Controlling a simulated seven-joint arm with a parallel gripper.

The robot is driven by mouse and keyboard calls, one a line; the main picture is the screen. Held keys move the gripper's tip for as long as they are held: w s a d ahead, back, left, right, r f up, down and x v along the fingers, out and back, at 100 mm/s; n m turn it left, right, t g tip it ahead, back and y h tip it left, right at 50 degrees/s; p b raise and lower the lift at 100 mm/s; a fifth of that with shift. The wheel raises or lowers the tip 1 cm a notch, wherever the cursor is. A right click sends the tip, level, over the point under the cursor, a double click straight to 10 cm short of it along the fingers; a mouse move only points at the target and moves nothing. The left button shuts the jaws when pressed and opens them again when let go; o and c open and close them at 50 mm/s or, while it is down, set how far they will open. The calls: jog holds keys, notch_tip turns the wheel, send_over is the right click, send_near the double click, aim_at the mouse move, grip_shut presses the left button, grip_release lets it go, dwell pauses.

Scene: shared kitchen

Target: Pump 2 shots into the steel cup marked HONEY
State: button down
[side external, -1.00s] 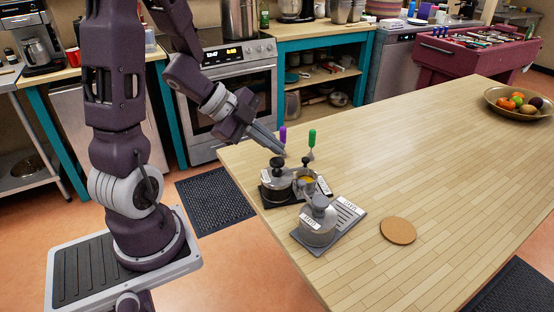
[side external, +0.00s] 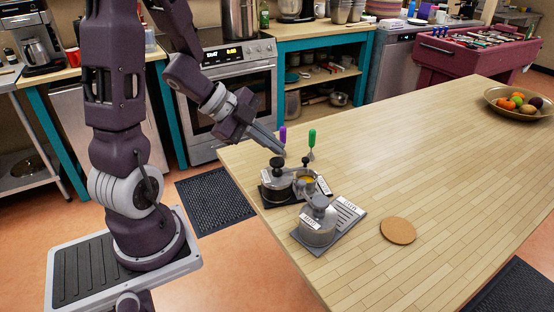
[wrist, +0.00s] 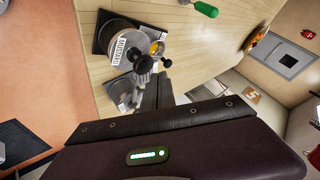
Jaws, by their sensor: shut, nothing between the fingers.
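My gripper (side external: 282,151) is shut and empty, pointing down just above and behind the rear pump pot (side external: 277,184). This steel pot has a black knob and stands on a dark tray. A small steel cup (side external: 305,187) with yellow content sits right beside it. A front pump pot (side external: 318,226) with a grey knob stands on a grey tray. In the wrist view, my fingers (wrist: 165,80) are close to a black knob (wrist: 143,64), and one pot's label (wrist: 122,48) seems to read MUSTARD. I cannot read HONEY on any label.
A purple-handled utensil (side external: 283,136) and a green-handled one (side external: 312,138) are behind the pots. A round cork mat (side external: 398,230) lies to the right. A fruit bowl (side external: 518,112) stands at the far right. The middle of the wooden table (side external: 420,150) is clear.

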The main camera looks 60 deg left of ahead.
aim_at(279, 160)
dwell(0.5)
jog(key=shift+f, duration=0.45)
jog(key=shift+f, duration=1.2)
dwell(0.8)
jog(key=shift+r, duration=1.7)
jog(key=shift+r, duration=3)
